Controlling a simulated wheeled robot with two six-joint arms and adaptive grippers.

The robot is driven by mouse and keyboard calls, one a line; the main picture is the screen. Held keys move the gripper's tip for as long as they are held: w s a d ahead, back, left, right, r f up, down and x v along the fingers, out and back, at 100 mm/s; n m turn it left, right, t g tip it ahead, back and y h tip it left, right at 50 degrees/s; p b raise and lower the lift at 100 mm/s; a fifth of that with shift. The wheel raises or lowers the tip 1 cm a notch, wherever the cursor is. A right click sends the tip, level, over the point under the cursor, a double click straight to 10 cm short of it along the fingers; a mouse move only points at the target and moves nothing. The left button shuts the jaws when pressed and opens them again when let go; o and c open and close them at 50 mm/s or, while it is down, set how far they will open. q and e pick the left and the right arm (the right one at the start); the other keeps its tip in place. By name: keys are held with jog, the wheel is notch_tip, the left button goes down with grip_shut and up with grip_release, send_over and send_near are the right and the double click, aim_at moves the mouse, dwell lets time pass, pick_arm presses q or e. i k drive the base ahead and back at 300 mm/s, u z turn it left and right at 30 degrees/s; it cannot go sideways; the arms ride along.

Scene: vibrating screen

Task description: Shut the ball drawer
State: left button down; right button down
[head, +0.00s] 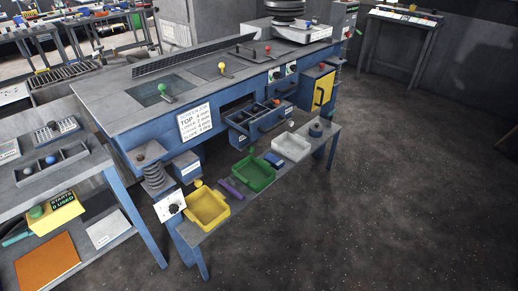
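The ball drawer appears to be the blue drawer (268,126) with dark compartments, in the middle of the head view. It stands pulled out from the front of the long blue bench (120,108). A dark bar handle runs along its front. Its contents are too small to tell clearly. Neither of my grippers is in view.
A low narrow bench in front of the drawer holds a yellow tray (207,222), a green tray (262,183) and a white tray (291,158). A yellow door (322,91) is to the right. The dark floor (400,200) at right is clear.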

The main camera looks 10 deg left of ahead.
aim_at(267, 120)
jog(key=z, duration=0.8)
jog(key=i, duration=1.15)
jog(key=u, duration=0.2)
